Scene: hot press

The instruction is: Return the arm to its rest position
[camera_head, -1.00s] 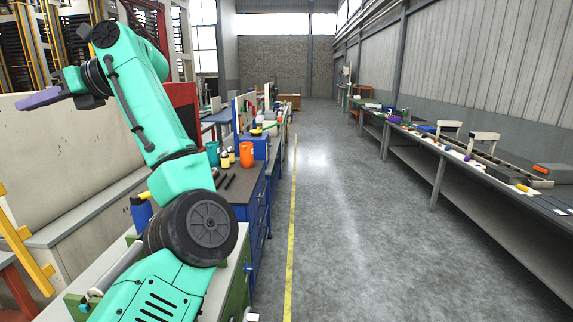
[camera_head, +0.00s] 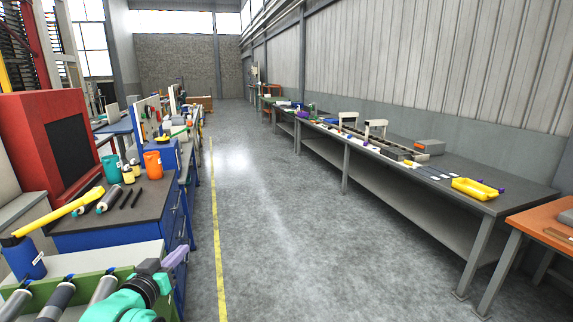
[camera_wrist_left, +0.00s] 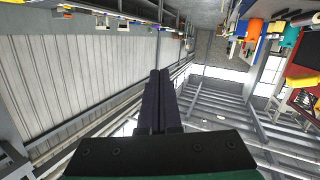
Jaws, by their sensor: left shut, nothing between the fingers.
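My left arm (camera_head: 122,303) is teal and shows only at the bottom left of the head view, low beside the near bench. Its left gripper (camera_head: 177,257) has purple fingers that point up and to the right, close to the bench's aisle side. In the left wrist view, the two dark fingers of the left gripper (camera_wrist_left: 157,88) lie together, shut and empty. The wrist view looks upward past them to the roof and a wall. My right gripper is not in view.
The near bench (camera_head: 125,258) has a green rail with rollers (camera_head: 62,298). Behind it, a dark-topped blue cabinet (camera_head: 140,205) holds an orange container (camera_head: 153,165) and bottles. A long grey table (camera_head: 420,172) with a yellow tray (camera_head: 477,188) stands right. The aisle floor (camera_head: 270,230) is clear.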

